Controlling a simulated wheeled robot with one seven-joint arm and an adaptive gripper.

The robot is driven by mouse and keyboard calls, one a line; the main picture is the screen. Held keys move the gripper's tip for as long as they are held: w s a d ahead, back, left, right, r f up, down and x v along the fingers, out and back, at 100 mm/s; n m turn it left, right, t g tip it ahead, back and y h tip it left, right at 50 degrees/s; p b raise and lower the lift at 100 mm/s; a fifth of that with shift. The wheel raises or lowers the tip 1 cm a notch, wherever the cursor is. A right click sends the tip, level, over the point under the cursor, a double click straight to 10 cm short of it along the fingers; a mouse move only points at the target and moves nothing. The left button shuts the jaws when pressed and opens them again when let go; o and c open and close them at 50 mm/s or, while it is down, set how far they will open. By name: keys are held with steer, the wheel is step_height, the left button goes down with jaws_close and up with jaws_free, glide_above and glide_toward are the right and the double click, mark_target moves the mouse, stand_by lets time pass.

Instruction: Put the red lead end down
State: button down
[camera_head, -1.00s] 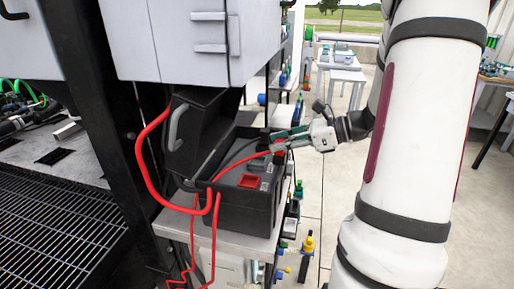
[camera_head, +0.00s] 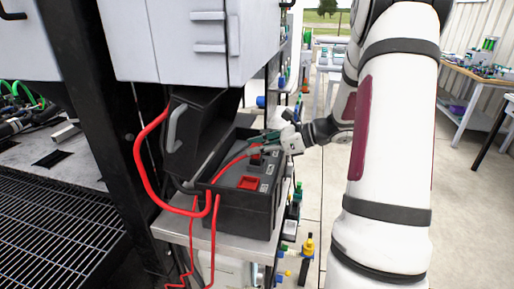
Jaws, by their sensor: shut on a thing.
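The red lead (camera_head: 230,164) curves over the black battery-like box (camera_head: 240,214) and rises to my gripper (camera_head: 262,146) at the box's back right. My gripper is shut on the red lead end, which is small and partly hidden by the fingers. It is over the back part of the box; I cannot tell whether the lead end touches anything there. A red square (camera_head: 249,183) shows on the box top, in front of and below my gripper. The black lid (camera_head: 190,135) stands open at the left.
The box stands on a grey shelf (camera_head: 180,226) beside a black post (camera_head: 100,120). A grey cabinet (camera_head: 175,45) hangs above it. Bottles (camera_head: 308,243) stand along the right side. Another thick red cable (camera_head: 148,170) loops at the left. Open floor lies to the right.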

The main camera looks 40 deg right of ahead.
steer(key=shift+f, duration=0.1)
steer(key=c, duration=1.4)
jaws_free()
steer(key=shift+c, duration=0.2)
